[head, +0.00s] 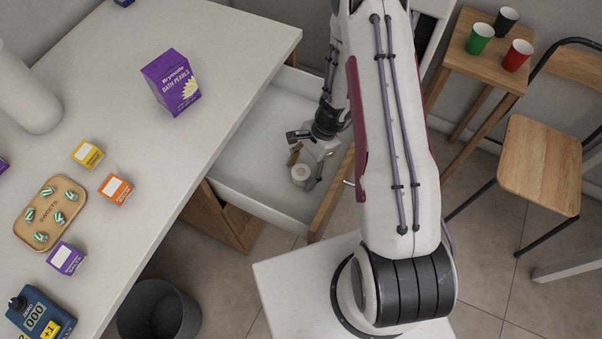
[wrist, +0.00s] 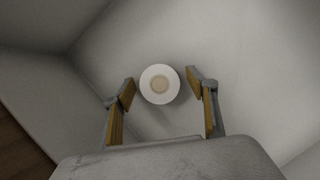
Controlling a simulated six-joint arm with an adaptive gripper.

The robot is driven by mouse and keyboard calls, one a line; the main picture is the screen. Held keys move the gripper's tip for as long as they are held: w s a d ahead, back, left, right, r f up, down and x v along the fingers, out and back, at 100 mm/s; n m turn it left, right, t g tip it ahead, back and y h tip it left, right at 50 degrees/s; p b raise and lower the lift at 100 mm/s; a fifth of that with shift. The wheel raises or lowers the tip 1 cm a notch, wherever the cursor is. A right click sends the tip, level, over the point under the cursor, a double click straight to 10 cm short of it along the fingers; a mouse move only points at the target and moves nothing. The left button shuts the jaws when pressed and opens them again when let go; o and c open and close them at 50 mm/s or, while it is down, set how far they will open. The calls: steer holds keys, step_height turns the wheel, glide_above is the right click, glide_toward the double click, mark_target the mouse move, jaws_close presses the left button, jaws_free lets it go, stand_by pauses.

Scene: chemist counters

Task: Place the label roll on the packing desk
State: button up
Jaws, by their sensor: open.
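The label roll (head: 301,174) is a small white roll with a tan core. It stands on the floor of an open white drawer (head: 248,168) under the counter. My gripper (head: 307,168) is inside the drawer space, pointing down, with its fingers spread around or just above the roll. In the wrist view the roll (wrist: 160,84) lies between the two open fingertips (wrist: 162,88), with a gap on each side. I cannot tell the exact height of the fingertips over the roll. No surface is clearly identified as the packing desk.
The white counter (head: 215,50) holds a purple bath pearls box (head: 172,82), small boxes, a sweets tray (head: 50,213) and a blue device (head: 40,315). The drawer's wooden front (head: 332,192) and walls surround my gripper. A wooden stool with cups (head: 480,38) and a chair (head: 540,165) stand right.

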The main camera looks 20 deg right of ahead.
mark_target(302, 171)
steer(key=c, duration=1.3)
steer(key=shift+c, duration=0.2)
steer(key=shift+r, duration=0.15)
steer(key=shift+r, duration=4.85)
steer(key=shift+f, duration=0.15)
steer(key=shift+f, duration=3.95)
